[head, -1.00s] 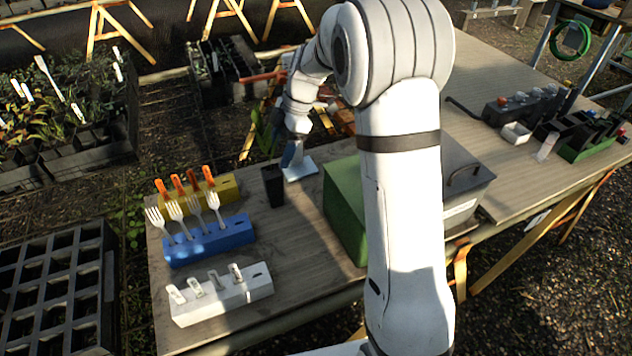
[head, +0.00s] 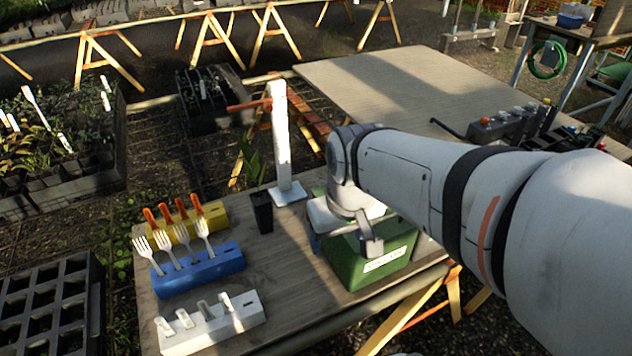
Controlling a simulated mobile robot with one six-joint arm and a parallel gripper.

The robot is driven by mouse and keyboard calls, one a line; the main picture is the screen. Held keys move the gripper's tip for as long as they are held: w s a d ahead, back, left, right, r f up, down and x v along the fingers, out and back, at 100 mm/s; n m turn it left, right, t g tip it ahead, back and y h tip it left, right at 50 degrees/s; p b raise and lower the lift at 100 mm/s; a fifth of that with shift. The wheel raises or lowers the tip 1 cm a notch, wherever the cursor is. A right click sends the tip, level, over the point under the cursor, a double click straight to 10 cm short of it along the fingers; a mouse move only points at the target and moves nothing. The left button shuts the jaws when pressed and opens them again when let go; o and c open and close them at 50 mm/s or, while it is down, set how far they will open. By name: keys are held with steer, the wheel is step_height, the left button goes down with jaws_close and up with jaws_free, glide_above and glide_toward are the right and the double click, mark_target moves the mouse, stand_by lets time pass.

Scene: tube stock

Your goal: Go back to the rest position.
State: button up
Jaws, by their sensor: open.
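My gripper (head: 344,236) is over the green box (head: 352,270) near the table's front edge. Its jaws are open and I see nothing held in them. My arm reaches in from the right and hides part of the table behind it. The green box has a white label on its front, too small to read for certain. Whether the gripper touches the box I cannot tell.
Left of the box stand a white post on a base (head: 283,150), a black pot (head: 262,212), and yellow (head: 213,215), blue (head: 198,270) and white (head: 212,326) blocks with upright pieces. A dark rack (head: 510,125) stands at right.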

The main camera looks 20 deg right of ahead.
steer(key=shift+s+d+f+m, duration=0.2)
steer(key=shift+s+d+m, duration=0.1)
steer(key=shift+s+m, duration=0.3)
step_height(320, 180, up, 4)
steer(key=p, duration=0.4)
steer(key=shift+s+r, duration=0.15)
steer(key=shift+r, duration=0.05)
